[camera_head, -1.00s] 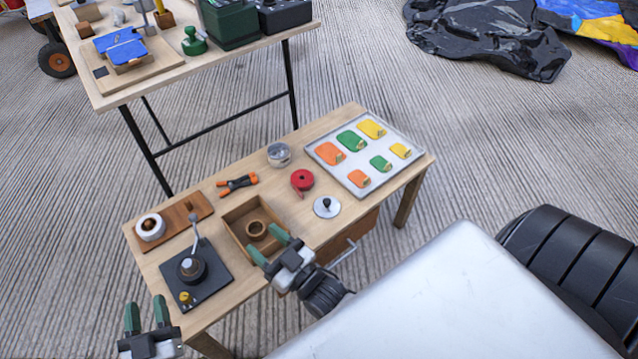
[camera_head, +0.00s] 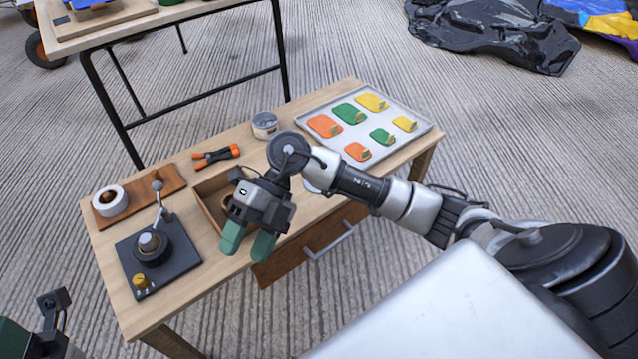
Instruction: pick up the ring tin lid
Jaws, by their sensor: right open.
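The ring tin lid, a pale round disc that showed a black knob earlier, is now mostly hidden behind my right arm; only a pale sliver of its rim (camera_head: 310,187) shows. My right gripper (camera_head: 248,243) hangs fingers-down over the front edge of the low table, in front of the wooden box. Its green fingertips are apart with nothing between them. It is to the left of the lid and nearer to me. A small silver tin (camera_head: 265,124) stands behind the arm. Part of my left gripper (camera_head: 45,330) shows at the bottom left; its fingertips are unclear.
The low wooden table (camera_head: 200,285) also holds a tray of coloured patches (camera_head: 400,100), an orange-black clamp (camera_head: 215,155), a tape roll (camera_head: 110,200) and a black lever device (camera_head: 158,250). A drawer handle (camera_head: 330,243) sticks out in front. A taller table (camera_head: 150,38) stands behind.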

